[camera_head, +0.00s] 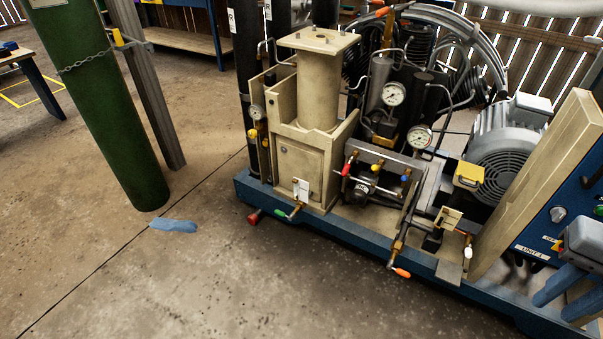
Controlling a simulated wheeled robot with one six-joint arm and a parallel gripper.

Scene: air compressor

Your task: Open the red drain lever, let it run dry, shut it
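A small red lever grip (347,168) is on the valve row at the middle of the compressor, next to white, yellow and blue grips. A second red grip or knob (254,218) sticks out low at the left front corner of the base. I cannot tell which is the drain lever, nor whether either valve is open. No running liquid is clearly seen. A grey body with two blue bars (562,292) at the lower right edge appears to be part of my arm. It is well right of both red grips, and I cannot make out its fingertips clearly.
The compressor stands on a blue base frame (345,233). Other levers are close by: green (281,213), orange (401,272) and white (468,252). A green cylinder (105,105) stands left, with a blue cloth or glove (173,226) on the floor. The front floor is clear.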

